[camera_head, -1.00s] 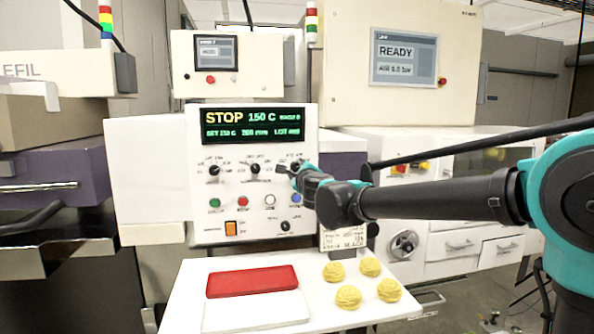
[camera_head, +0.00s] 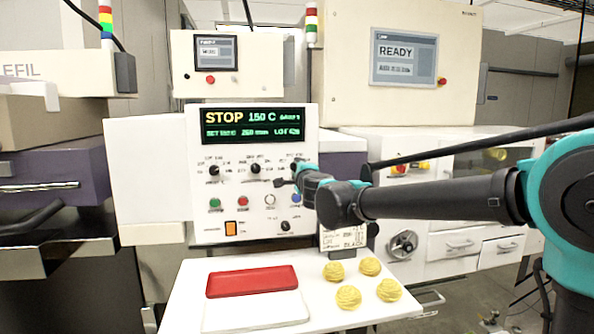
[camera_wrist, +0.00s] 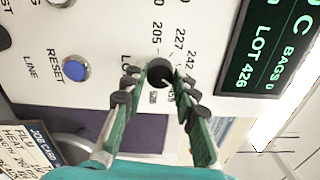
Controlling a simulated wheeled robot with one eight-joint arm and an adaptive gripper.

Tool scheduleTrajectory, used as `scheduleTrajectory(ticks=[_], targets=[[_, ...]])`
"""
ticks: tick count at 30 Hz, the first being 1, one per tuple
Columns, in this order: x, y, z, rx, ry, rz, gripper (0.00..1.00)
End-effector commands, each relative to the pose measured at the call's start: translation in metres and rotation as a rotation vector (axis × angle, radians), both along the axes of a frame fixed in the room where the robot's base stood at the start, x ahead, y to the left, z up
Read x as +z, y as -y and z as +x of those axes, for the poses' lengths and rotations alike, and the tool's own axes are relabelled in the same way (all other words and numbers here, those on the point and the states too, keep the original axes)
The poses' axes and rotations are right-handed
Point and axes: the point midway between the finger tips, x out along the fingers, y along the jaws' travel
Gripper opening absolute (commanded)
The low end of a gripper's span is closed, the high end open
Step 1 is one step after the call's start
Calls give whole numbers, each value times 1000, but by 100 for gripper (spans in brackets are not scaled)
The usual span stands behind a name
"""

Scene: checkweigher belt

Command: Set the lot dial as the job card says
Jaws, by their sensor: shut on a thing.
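The lot dial (camera_wrist: 160,72) is a dark round knob on the white control panel (camera_head: 212,225). Numbers such as 205, 227 and 242 are printed around it. My gripper (camera_wrist: 157,74) has its green-backed fingers on either side of the knob and is shut on it. In the head view my gripper (camera_head: 290,178) hides most of the dial. The display (camera_wrist: 262,45) reads LOT 426 and BAGS 0; in the head view, the display (camera_head: 252,125) also reads STOP and 150 C. The job card (camera_wrist: 30,152) is partly cut off; in the head view, the card (camera_head: 343,240) is too small to read fully.
A blue RESET button (camera_wrist: 76,71) is beside the dial. Other knobs (camera_head: 255,169) and a red button (camera_head: 242,202) are left of my gripper.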

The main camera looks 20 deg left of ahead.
Motion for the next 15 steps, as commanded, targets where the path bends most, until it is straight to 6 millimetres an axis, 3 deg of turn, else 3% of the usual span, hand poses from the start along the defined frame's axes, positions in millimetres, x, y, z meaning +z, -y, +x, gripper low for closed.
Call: scheduleTrajectory(ticks=[15], targets=[[-1,0,-1,1,105,-170,0]])
